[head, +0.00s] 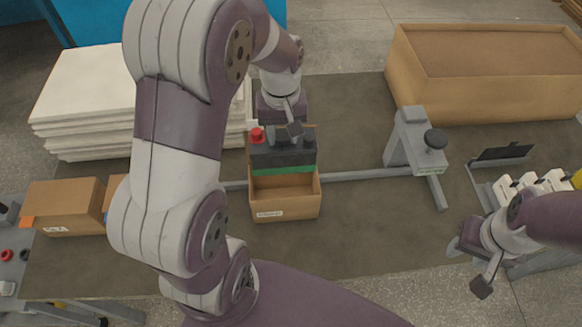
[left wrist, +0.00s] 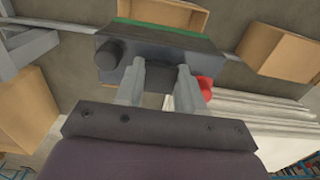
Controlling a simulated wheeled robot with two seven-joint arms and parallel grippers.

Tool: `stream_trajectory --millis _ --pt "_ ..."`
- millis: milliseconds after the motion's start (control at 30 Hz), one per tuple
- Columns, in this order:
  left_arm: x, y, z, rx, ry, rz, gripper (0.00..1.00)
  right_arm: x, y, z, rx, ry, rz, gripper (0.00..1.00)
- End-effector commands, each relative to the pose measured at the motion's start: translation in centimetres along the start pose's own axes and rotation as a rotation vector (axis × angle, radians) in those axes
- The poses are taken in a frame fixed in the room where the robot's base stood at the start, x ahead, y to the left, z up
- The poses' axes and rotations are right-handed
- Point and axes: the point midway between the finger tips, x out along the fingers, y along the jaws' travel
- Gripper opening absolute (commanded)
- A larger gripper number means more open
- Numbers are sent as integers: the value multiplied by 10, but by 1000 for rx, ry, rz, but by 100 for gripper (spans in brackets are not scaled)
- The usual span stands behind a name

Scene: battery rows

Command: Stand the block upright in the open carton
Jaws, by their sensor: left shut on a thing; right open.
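The block (head: 275,155) is dark grey with a green band, a red knob and a black knob on top. My left gripper (head: 288,138) is shut on it from above. In the left wrist view the block (left wrist: 155,50) sits between the two fingertips (left wrist: 158,75). The open carton (head: 285,207) is brown with a white label on its front. The block looks upright at the back part of the carton's opening; its lower part is hidden, so I cannot tell whether it touches the bottom. My right gripper (head: 482,270) is open and empty at the right, apart from the carton.
A brown carton (head: 62,205) stands left. White sheets (head: 85,90) are stacked behind it. A grey stand with a black knob (head: 412,145) is on the rail right of the open carton. A large brown box (head: 490,85) is at the back right. White items (head: 530,185) stand at right.

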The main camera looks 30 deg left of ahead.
Motion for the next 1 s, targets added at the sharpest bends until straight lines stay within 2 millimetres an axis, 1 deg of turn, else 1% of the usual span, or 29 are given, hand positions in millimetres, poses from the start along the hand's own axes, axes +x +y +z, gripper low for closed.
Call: stream_trajectory --millis 67,300,400,500,667,833,900,1000 --pt "15 0 1 0 -3 -2 0 -4 0 0 0 0 0 43" --pt "83 0 0 0 -3 -1 0 -11 0 -1 0 0 0 43" --pt "105 0 0 0 -1 0 0 -13 0 -2 0 0 0 43" --pt "119 0 0 0 2 1 0 -14 0 -2 0 0 0 43" --pt "133 0 -1 0 2 1 0 -16 0 -2 0 0 0 43" --pt "160 0 0 0 0 0 0 -19 0 -2 0 0 0 43" --pt "166 0 0 0 2 1 0 -20 0 -2 0 0 0 43" --pt "169 0 -1 0 3 1 0 -19 0 -2 0 0 0 43"
